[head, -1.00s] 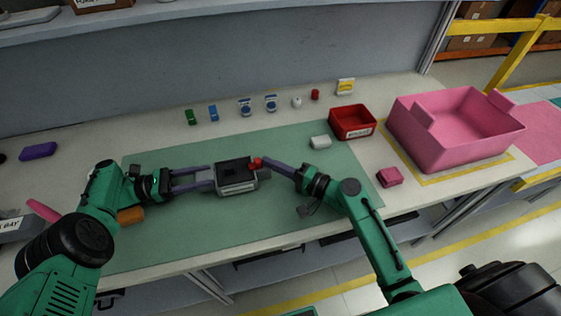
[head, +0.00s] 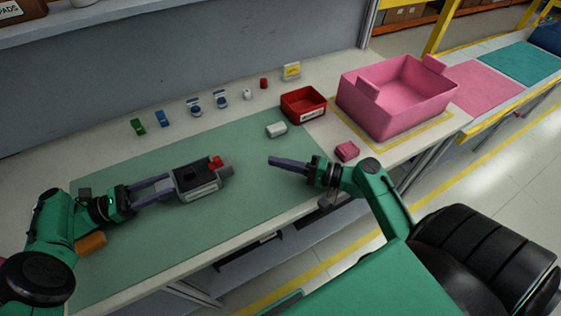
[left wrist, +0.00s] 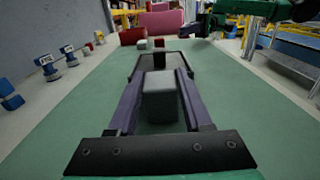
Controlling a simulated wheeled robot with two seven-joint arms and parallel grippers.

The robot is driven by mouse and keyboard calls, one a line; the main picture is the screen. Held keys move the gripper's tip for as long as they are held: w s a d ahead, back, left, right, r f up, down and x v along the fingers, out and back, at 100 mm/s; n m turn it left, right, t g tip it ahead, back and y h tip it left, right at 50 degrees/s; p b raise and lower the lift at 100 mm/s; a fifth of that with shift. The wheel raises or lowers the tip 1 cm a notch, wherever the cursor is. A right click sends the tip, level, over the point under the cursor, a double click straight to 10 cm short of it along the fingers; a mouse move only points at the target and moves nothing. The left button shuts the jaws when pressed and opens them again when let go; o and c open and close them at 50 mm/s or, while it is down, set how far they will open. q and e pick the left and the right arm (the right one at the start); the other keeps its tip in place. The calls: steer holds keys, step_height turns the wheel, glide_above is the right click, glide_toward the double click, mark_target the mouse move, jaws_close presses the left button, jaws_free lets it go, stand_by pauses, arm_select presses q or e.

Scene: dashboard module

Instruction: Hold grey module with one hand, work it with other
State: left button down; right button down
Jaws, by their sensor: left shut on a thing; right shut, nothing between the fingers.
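The grey module (head: 205,186) lies on the green mat, with a dark top and a red knob (head: 215,162) near its far right corner. My left gripper (head: 172,186) is shut on the module's left end. In the left wrist view the two fingers lie along both sides of a grey part of the module (left wrist: 160,98). My right gripper (head: 272,161) is shut and empty, to the right of the module and apart from it. Whether the module touches the mat everywhere is hard to tell.
A white block (head: 277,130) lies on the green mat (head: 130,240), and a red bin (head: 318,106) stands behind it. A pink block (head: 347,151) lies before the large pink bin (head: 380,115). An orange cylinder (head: 91,243) lies near my left arm. Several small items line the back.

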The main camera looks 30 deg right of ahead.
steer(key=shift+s+d, duration=0.15)
steer(key=shift+d, duration=0.05)
arm_select(q)
steer(key=shift+c, duration=1.2)
jaws_free()
